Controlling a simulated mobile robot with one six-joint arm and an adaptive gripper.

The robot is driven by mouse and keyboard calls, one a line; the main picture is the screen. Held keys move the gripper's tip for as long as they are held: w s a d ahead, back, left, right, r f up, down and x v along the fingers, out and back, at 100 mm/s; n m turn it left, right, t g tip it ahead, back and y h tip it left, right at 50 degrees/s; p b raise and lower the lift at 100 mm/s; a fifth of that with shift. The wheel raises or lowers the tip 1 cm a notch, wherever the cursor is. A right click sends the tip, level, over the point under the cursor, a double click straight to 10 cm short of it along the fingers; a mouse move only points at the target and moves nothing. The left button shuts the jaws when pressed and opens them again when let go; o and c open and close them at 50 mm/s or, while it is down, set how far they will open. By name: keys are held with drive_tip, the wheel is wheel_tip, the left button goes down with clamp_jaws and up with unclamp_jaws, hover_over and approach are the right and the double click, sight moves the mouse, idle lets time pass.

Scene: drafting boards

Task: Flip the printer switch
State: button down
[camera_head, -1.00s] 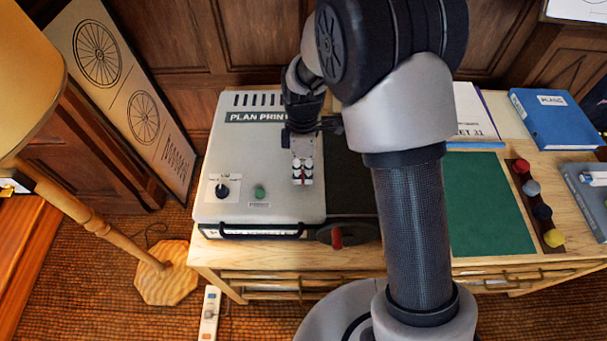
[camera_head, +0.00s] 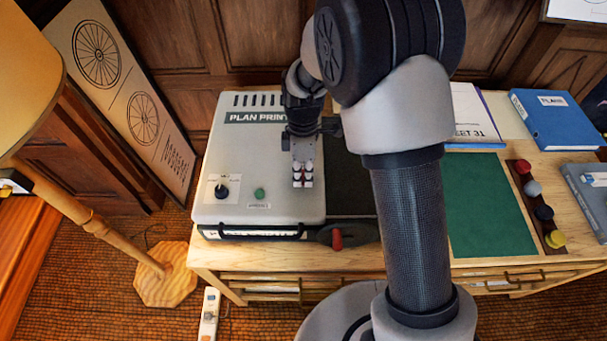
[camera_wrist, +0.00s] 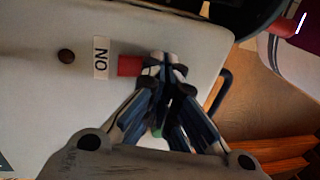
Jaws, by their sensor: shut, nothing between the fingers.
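The plan printer (camera_head: 255,150) is a pale, flat machine on the left of the wooden desk. Its lid fills much of the wrist view (camera_wrist: 40,110). A red switch (camera_wrist: 130,66) sits on the lid beside a white "ON" label (camera_wrist: 101,57). My gripper (camera_head: 302,180) is over the right part of the printer. In the wrist view, its shut, empty fingertips (camera_wrist: 167,68) are right beside the red switch and overlap its edge; I cannot tell whether they touch. In the head view, my gripper hides the switch.
A black knob (camera_head: 222,191) and green button (camera_head: 259,194) are on the printer's front left. A dark round part (camera_wrist: 67,56) lies beyond the label. A green mat (camera_head: 478,205) and books (camera_head: 553,115) lie to the right.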

sight(303, 183)
drive_tip(key=shift+r+p, duration=2.5)
drive_tip(key=shift+r, duration=0.95)
drive_tip(key=s+d+r+m+t+b, duration=0.1)
drive_tip(key=s+d+r+m+t, duration=0.1)
drive_tip(key=s+d+r+m, duration=0.3)
drive_tip(key=s+d+r+m+t+b, duration=0.1)
drive_tip(key=s+r+m, duration=0.2)
drive_tip(key=r, duration=0.4)
drive_tip(key=s+d+r+m+t, duration=0.2)
drive_tip(key=s+d+r+m, duration=0.2)
drive_tip(key=r, duration=0.3)
drive_tip(key=s+d+m+t+b, duration=0.1)
drive_tip(key=s+d+m, duration=0.1)
drive_tip(key=s+m, duration=0.3)
drive_tip(key=s, duration=0.3)
drive_tip(key=shift+d+r+m+t, duration=0.15)
drive_tip(key=shift+d+m+t, duration=0.15)
drive_tip(key=shift+t, duration=0.1)
